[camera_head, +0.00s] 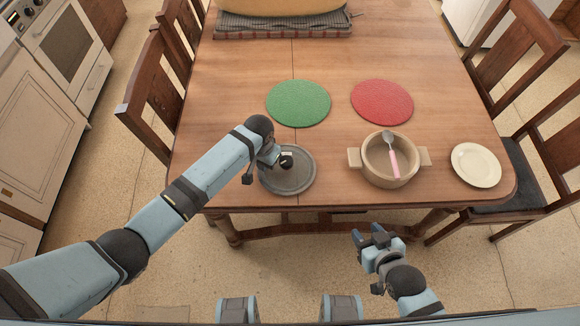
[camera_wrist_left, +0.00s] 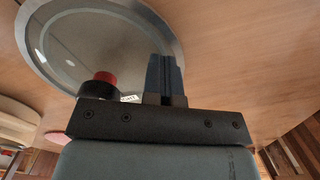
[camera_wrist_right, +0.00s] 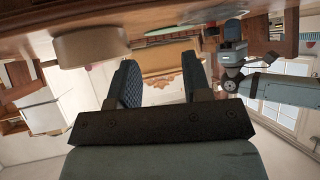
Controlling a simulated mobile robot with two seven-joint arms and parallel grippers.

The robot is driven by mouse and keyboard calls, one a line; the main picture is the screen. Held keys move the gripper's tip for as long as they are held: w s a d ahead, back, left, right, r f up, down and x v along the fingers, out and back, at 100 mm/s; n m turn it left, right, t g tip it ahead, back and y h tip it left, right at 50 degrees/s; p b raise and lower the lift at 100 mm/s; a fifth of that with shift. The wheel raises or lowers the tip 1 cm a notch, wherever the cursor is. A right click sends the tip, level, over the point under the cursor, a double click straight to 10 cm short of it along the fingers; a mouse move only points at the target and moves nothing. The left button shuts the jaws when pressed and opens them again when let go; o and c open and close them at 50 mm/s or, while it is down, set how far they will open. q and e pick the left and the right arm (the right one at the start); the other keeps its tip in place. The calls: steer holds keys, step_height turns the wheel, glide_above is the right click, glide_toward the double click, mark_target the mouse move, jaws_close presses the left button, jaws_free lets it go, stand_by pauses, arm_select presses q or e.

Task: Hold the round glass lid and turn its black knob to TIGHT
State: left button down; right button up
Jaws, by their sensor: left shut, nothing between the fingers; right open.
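The round glass lid (camera_head: 299,184), grey-rimmed, lies flat near the table's front edge. Its black knob (camera_head: 287,160) stands up from it, partly covered by my arm. In the left wrist view, the lid (camera_wrist_left: 95,40) fills the upper left. The knob (camera_wrist_left: 98,88) shows a red part and a small white label there; the label's text is unreadable. My left gripper (camera_head: 276,157) is shut and empty beside the knob; its closed fingers (camera_wrist_left: 165,75) appear over the lid's rim. My right gripper (camera_head: 370,235) is open and empty in front of the table, below its top; its spread fingers show in the right wrist view (camera_wrist_right: 160,80).
A beige pot (camera_head: 374,178) with a pink-handled spoon (camera_head: 394,160) stands right of the lid, beside a cream plate (camera_head: 476,165). Green (camera_head: 298,103) and red (camera_head: 382,102) round mats lie behind. Chairs flank the table (camera_head: 230,110). The table's left middle is clear.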

steer(key=o, duration=0.4)
steer(key=shift+w, duration=0.2)
steer(key=shift+c, duration=0.2)
steer(key=w+a+n, duration=0.1)
steer(key=w, duration=0.1)
steer(key=w+a+r+n+t, duration=0.1)
steer(key=w+n, duration=0.1)
steer(key=w+a+r+n+t+y, duration=0.1)
steer(key=w, duration=0.1)
steer(key=shift+w+r+n, duration=0.15)
steer(key=shift+r+n, duration=0.1)
steer(key=shift+n, duration=0.05)
step_height(320, 180, up, 6)
steer(key=m+g+y, duration=1.1)
steer(key=m+g, duration=0.2)
steer(key=m, duration=1.8)
glide_above(290, 160)
steer(key=s, duration=0.2)
steer(key=w+d+f+n+g+h, duration=0.25)
steer(key=w+d+n+h, duration=0.25)
steer(key=d+n+h, duration=0.3)
steer(key=shift+n+g+y, duration=0.35)
steer(key=shift+n+y, duration=0.15)
steer(key=shift+n, duration=0.2)
steer(key=x, duration=1.1)
steer(key=shift+a+f, duration=0.2)
steer(key=shift+f, duration=0.05)
